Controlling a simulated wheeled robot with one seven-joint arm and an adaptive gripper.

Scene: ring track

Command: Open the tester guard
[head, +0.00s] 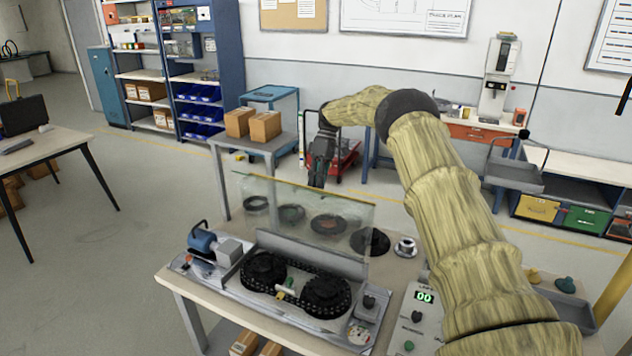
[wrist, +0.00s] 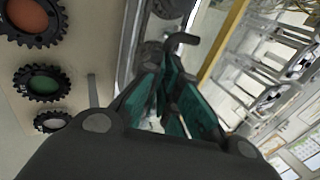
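The tester (head: 240,295) stands on the bench with two black toothed rings (head: 265,270) joined by a dark chain track. Its guard (head: 300,212), a clear panel with a yellowish top edge, stands upright at the back of the track, and the track is uncovered from above. My gripper (head: 318,178) points down at the guard's top edge, near its middle. In the wrist view my gripper (wrist: 172,88) shows teal finger pads close together, with a dark hooked bar (wrist: 181,40) just beyond them. Whether the fingers touch the guard or hold anything is unclear.
Several dark rings (head: 328,224) lie behind the guard; they also show in the wrist view (wrist: 42,82). A blue motor unit (head: 203,240) is at the tester's left. A control box (head: 415,318) with a green display stands right. Two cardboard boxes (head: 264,126) sit on a table behind.

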